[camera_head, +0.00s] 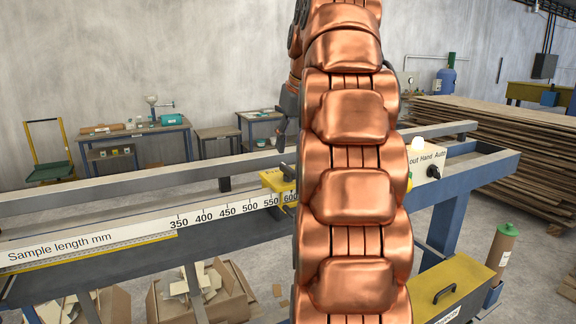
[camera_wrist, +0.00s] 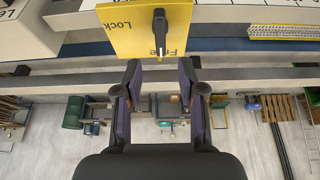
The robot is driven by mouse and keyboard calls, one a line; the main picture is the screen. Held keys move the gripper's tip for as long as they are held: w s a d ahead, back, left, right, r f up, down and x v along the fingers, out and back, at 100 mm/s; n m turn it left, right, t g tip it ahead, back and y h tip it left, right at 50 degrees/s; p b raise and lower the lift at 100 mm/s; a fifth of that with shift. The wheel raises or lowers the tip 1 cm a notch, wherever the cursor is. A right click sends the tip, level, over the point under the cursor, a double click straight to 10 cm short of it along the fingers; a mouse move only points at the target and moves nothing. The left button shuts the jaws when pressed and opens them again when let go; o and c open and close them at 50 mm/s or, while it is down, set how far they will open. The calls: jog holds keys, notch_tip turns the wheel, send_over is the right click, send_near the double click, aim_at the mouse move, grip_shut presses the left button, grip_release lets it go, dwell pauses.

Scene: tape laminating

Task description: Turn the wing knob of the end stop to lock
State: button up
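The yellow end stop (camera_wrist: 125,38) is at the top of the wrist view, marked "Lock" on its left and "Free" lower down near its middle. Its black wing knob (camera_wrist: 159,28) stands lengthwise up and down in the picture, its lower end over the "Free" lettering. My gripper (camera_wrist: 158,72) is open and empty, its two fingers apart below the knob in the picture and not touching it. In the head view the end stop (camera_head: 274,180) sits on the rail near the 600 mark, partly hidden by my copper-coloured arm.
The sample length scale (camera_head: 110,245) runs along the bench to the left. A control box (camera_head: 428,172) marked "Hand" and "Auto" with a white lamp stands right of my arm. Cardboard boxes (camera_head: 205,300) lie below the bench; a board stack (camera_head: 500,140) is at right.

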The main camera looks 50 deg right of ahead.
aim_at(286, 165)
jog(key=shift+b+x, duration=0.35)
jog(key=shift+x, duration=1.55)
jog(key=shift+p+x, duration=0.4)
jog(key=shift+x, duration=0.85)
jog(key=shift+s, duration=0.1)
jog(key=shift+c, duration=0.4)
grip_shut()
